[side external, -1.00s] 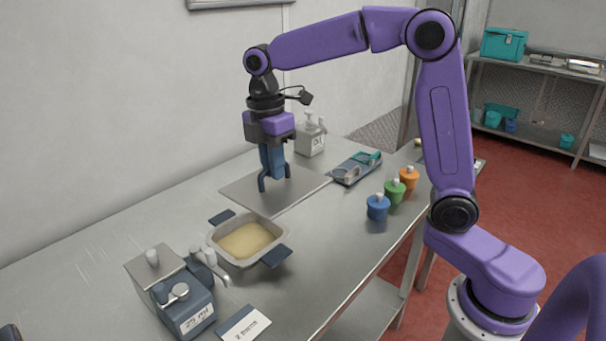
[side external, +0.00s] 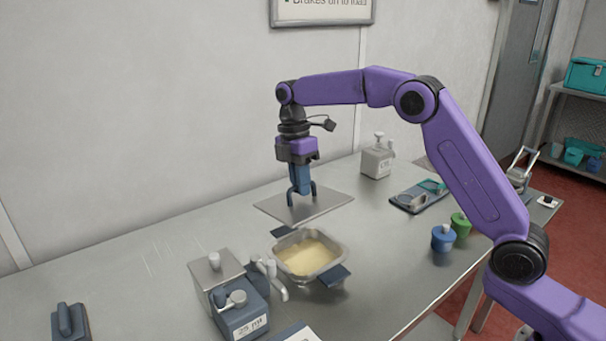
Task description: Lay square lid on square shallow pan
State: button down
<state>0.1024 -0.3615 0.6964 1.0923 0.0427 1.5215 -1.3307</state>
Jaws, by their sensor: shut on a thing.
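The square lid (side external: 325,207) is a flat grey metal sheet. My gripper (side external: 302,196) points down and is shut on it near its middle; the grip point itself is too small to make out. The lid is roughly level and appears to be above the table, behind the pan and close to its far rim. The square shallow pan (side external: 341,246) stands on the table just in front of the lid. It is uncovered, holds a pale yellow filling and has dark blue handles. Its far handle shows only partly near the lid's front edge.
A steel-and-blue dispenser (side external: 241,308) with taps stands close to the pan's left. A blue pot (side external: 443,240) and a green pot (side external: 461,226) stand to the right. A tray (side external: 412,200) and a pump bottle (side external: 377,161) are behind. The table's left is mostly clear.

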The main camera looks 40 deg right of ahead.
notch_tip(320, 180, down, 3)
jog(key=shift+r, duration=0.15)
notch_tip(320, 180, down, 7)
jog(key=s+t, duration=0.2)
jog(key=shift+s, duration=0.25)
dwell(0.6)
jog(key=shift+f, duration=0.25)
dwell(0.5)
jog(key=shift+s+f, duration=0.15)
jog(key=shift+f, duration=0.75)
jog(key=shift+f, duration=0.25)
jog(key=c, duration=0.6)
grip_release()
jog(key=shift+s, duration=0.1)
